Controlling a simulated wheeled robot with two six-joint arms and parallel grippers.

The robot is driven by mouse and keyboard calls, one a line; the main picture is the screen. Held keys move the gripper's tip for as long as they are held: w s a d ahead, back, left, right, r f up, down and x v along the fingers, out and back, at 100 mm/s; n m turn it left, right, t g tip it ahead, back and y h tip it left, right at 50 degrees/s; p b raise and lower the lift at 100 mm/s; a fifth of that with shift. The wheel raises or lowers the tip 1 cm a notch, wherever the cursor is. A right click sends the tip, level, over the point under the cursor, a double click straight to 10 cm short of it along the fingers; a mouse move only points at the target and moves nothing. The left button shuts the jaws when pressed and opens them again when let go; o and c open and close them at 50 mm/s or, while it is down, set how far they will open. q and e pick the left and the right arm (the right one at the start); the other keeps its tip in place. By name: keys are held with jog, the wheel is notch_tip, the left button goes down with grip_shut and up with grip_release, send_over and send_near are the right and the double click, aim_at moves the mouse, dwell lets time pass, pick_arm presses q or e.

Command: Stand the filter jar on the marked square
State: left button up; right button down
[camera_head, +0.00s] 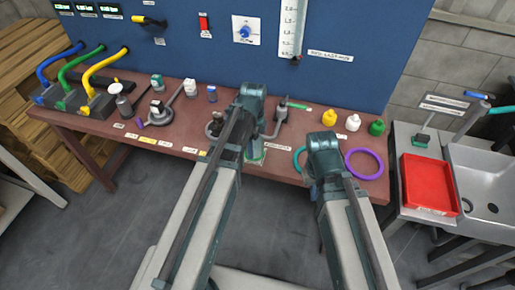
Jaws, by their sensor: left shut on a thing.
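My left gripper (252,92) is over the middle of the brown table. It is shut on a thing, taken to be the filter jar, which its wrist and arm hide. A small pale green-edged patch (257,155) shows at the table's front edge, just right of my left arm, beside a white label (278,147). It may be the marked square, but my arm covers part of it. My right gripper (325,142) is over the table's right part. Its fingers are hidden behind its wrist.
On the brown table (180,118), several small jars and metal fittings stand left of my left arm. Yellow, white and green bottles (352,122) stand at the back right. A purple ring (363,163) lies by my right gripper. A red tray (430,185) and a sink (485,180) are further right.

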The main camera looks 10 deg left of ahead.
pick_arm(q)
jog(key=shift+a+r, duration=0.1)
jog(key=shift+a, duration=0.05)
jog(key=o, duration=1.2)
jog(key=shift+o, duration=0.2)
